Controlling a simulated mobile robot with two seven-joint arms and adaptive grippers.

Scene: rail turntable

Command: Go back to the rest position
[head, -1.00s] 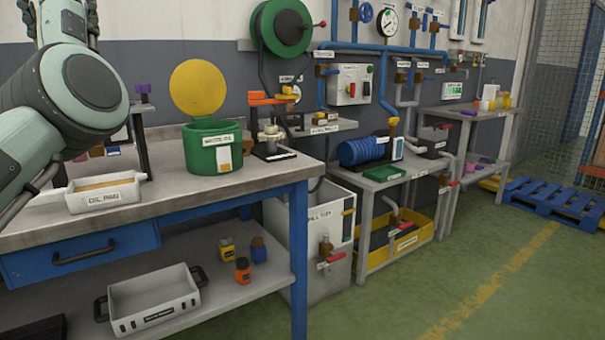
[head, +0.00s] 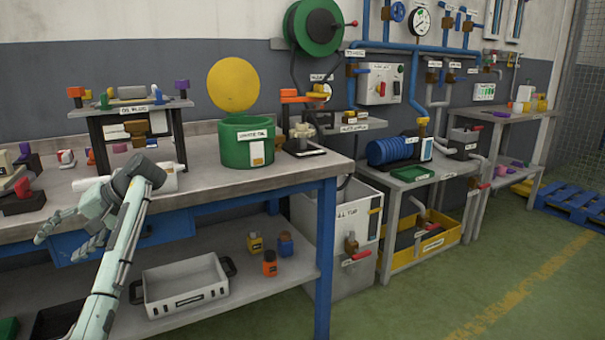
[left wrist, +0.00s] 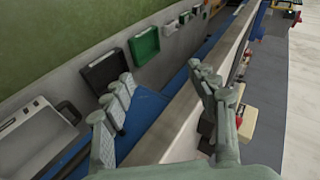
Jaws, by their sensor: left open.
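My left gripper (head: 62,240) is in front of the workbench edge at the left in the head view, pointing left. Its fingers are spread and nothing is between them. In the left wrist view my left gripper (left wrist: 163,85) also shows two parted, empty fingers, with the shelf and the bench edge beyond. My left forearm rises from the lower left of the head view and hides part of the bench front. A white object (head: 88,184) on the bench is partly hidden behind my wrist. My right gripper is in neither view.
The workbench (head: 280,178) carries a green bin (head: 232,146) with a raised yellow lid and a small dark stand (head: 178,135). A white tray (head: 185,284) and small bottles (head: 269,262) are on the lower shelf.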

